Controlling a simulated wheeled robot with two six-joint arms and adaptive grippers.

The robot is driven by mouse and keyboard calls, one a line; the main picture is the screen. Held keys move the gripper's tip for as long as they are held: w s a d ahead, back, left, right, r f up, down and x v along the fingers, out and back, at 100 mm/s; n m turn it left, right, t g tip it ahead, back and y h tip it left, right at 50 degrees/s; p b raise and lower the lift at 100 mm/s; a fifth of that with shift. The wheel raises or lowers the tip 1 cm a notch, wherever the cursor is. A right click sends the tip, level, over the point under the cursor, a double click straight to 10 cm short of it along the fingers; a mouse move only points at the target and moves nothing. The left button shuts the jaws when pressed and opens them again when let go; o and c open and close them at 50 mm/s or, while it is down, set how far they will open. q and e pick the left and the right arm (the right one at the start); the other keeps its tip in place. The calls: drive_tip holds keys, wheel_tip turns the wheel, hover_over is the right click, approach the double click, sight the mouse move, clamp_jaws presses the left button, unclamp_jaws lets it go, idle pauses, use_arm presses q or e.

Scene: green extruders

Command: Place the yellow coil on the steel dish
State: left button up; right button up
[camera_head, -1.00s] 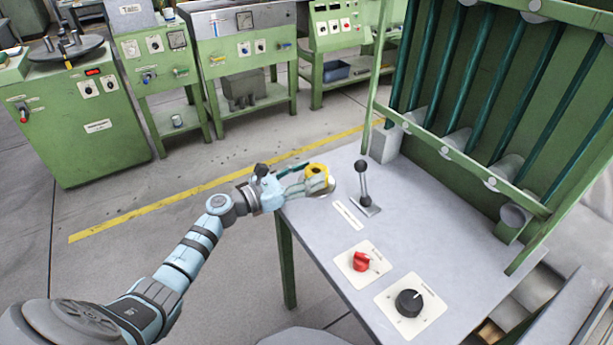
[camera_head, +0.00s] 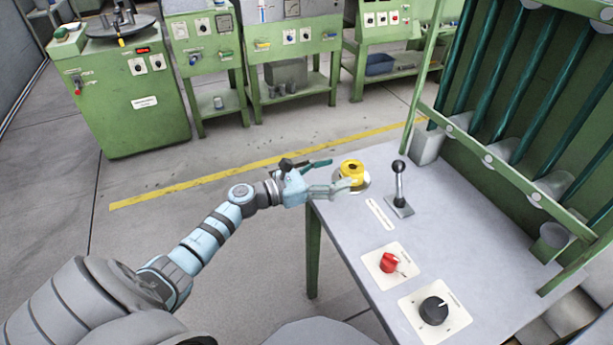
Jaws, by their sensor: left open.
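The yellow coil (camera_head: 352,170) sits at the far left corner of the grey bench top, on the steel dish (camera_head: 363,185). Only part of the dish's rim shows around the coil. My left gripper (camera_head: 338,176) is open, just left of the coil, its fingers spread with the tips close to the coil and dish. Whether a fingertip touches the coil, I cannot tell. My right gripper is not in view.
A black-knobbed lever (camera_head: 399,190) stands right of the dish. A red knob (camera_head: 389,263) and a black knob (camera_head: 434,310) sit nearer on the bench. A green frame with dark rods rises at the bench's right.

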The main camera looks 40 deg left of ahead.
use_arm(q)
drive_tip(key=v, duration=0.9)
drive_tip(key=shift+r, duration=0.15)
drive_tip(key=s+a+f+n+y, duration=0.1)
drive_tip(key=a+f+n+y, duration=0.2)
drive_tip(key=f+n, duration=0.4)
drive_tip(key=s+a+f+n+y, duration=0.1)
drive_tip(key=a+f+n+y, duration=0.25)
drive_tip(key=f+n, duration=0.25)
drive_tip(key=s+f+n+g+y, duration=0.2)
drive_tip(key=s+f+n+g, duration=0.1)
drive_tip(key=s+f+n, duration=0.65)
drive_tip(key=s+f+n+g+y, duration=0.35)
drive_tip(key=f+n, duration=0.25)
drive_tip(key=f, duration=0.6)
drive_tip(key=s+d+f+n+g, duration=0.2)
drive_tip(key=s+d+f+n, duration=0.2)
drive_tip(key=s, duration=0.4)
drive_tip(key=s+d+f+n+g+h, duration=0.1)
drive_tip(key=s+d+f+n+g, duration=0.2)
drive_tip(key=s, duration=0.6)
drive_tip(key=s+d+f+n+g+h, duration=0.1)
drive_tip(key=s+d+f+n+g, duration=0.1)
drive_tip(key=s+d+f+n, duration=0.4)
drive_tip(key=s+d, duration=0.1)
drive_tip(key=s, duration=0.2)
drive_tip(key=shift+f, duration=0.2)
